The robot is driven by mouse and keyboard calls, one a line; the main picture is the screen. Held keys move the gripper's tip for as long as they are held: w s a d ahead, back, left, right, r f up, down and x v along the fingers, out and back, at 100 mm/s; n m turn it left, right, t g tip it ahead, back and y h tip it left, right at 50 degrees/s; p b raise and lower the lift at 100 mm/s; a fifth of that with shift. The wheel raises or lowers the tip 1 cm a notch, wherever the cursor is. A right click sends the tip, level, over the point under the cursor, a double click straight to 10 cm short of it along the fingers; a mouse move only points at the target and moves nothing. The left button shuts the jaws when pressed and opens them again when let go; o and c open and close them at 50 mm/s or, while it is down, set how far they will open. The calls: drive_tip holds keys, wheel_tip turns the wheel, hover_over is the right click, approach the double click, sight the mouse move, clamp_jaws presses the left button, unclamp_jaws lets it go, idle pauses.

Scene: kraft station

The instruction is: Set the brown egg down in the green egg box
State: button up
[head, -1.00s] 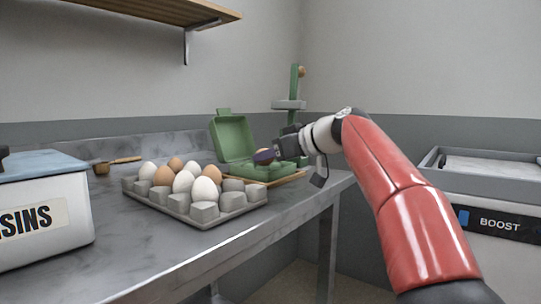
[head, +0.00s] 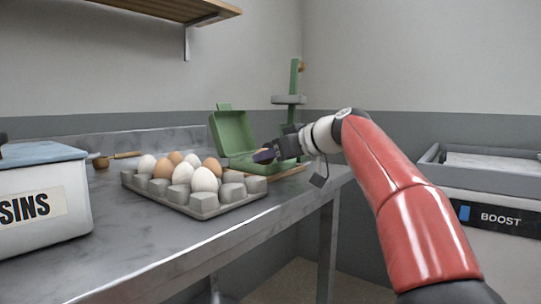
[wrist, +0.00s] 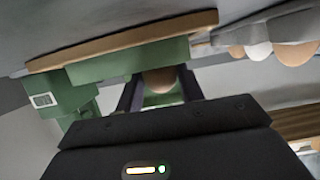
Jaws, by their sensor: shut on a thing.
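The brown egg (wrist: 160,80) shows between the two fingers of my gripper (wrist: 158,88) in the wrist view, and the fingers are shut on it. The green egg box (head: 233,133) stands open at the far end of the bench, its lid raised at the back. In the head view my gripper (head: 264,156) is at the box's front side, over or at its base. The egg is hidden there behind the dark fingers. The box's green wall (wrist: 130,62) is right by the egg in the wrist view. I cannot tell whether the egg touches the box.
A grey egg tray (head: 205,207) with several white and brown eggs is left of the box. A wooden board (wrist: 120,42) lies under the box. A green scale (head: 293,85) stands behind. A white bin (head: 75,215) is at the left. Bare bench lies in front.

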drive_tip(key=o, duration=0.8)
